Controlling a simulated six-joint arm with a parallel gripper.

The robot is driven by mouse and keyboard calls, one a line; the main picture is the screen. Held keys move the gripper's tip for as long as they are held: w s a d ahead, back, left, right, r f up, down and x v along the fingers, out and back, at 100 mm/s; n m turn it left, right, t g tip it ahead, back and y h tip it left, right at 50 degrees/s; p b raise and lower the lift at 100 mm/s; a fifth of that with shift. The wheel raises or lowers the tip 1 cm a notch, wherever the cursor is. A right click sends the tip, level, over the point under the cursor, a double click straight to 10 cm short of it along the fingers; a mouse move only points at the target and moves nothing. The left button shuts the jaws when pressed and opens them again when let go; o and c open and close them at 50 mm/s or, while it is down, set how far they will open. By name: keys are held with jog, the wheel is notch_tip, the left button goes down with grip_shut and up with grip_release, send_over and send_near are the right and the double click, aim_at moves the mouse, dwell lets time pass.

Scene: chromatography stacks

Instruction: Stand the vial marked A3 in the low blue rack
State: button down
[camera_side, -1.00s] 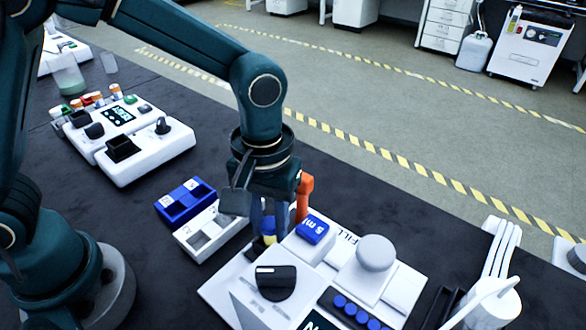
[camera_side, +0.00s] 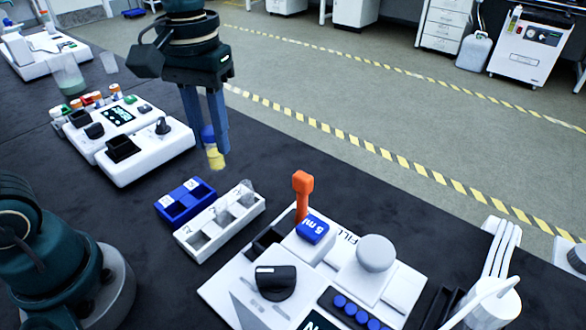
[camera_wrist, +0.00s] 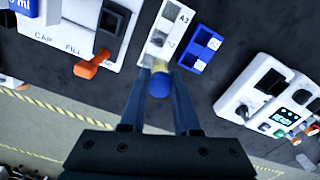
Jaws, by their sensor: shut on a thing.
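My gripper (camera_side: 207,142) is shut on a vial with a blue cap and yellow contents (camera_side: 216,160). It holds the vial upright or nearly so, in the air behind the racks in the side view. The vial's blue cap (camera_wrist: 160,86) shows between the fingers in the wrist view; no mark on the vial is readable. The low blue rack (camera_side: 187,212) stands on the dark bench, below and left of the vial in the side view. Its two visible slots look empty. It also shows in the wrist view (camera_wrist: 186,66).
A white rack (camera_side: 212,246) stands beside the blue one, with a clear object (camera_side: 247,190) at its far end. A white station with an orange lever (camera_side: 303,190) is at the front right. A white device with a display (camera_side: 150,165) is at left.

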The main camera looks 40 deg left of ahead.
jog(key=shift+w+a+f, duration=0.1)
jog(key=shift+w+a, duration=0.1)
jog(key=shift+a, duration=0.15)
jog(key=shift+s+a+f+n, duration=0.15)
jog(key=shift+a+f+n, duration=0.6)
jog(key=shift+a+f, duration=0.6)
jog(key=shift+s+a+f+n, duration=0.1)
jog(key=shift+a+f+n, duration=0.7)
jog(key=shift+f, duration=0.9)
jog(key=shift+s+a+f+n, duration=0.15)
jog(key=shift+a+f+n, duration=0.5)
jog(key=shift+a+f, duration=0.75)
jog(key=shift+d+f, duration=0.15)
jog(key=shift+f, duration=1.35)
jog(key=c, duration=0.6)
grip_release()
jog(key=shift+o, duration=0.2)
notch_tip(320, 180, up, 8)
